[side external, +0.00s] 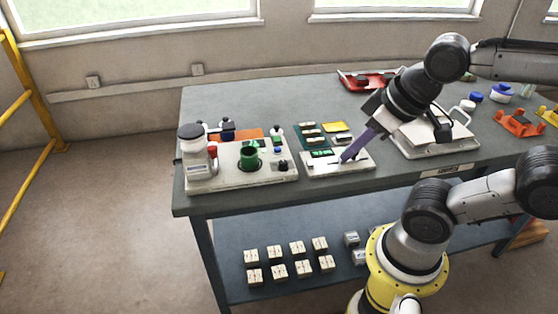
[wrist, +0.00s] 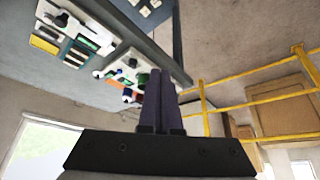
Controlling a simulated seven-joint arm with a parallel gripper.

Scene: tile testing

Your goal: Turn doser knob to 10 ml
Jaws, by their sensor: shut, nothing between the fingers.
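At the table's left end, a light base plate (side external: 230,176) carries a white bottle-like unit with a dark top (side external: 192,150), a green cup (side external: 249,156) and a small dark knob-like part (side external: 283,165). I cannot tell for sure which part is the doser knob, and no scale marking is readable. My gripper (side external: 346,157) has its purple fingers pointing down over the neighbouring light panel (side external: 325,164), to the right of that plate. In the wrist view my gripper's fingers (wrist: 161,72) are together and hold nothing. Whether the fingertips touch the panel is unclear.
Small coloured blocks and cards (side external: 312,135) lie behind the panel. A white device (side external: 432,138) stands to the right, with a red tray (side external: 366,80) at the back and orange holders (side external: 520,122) farther right. The lower shelf (side external: 235,238) holds several light blocks. The table's back left is clear.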

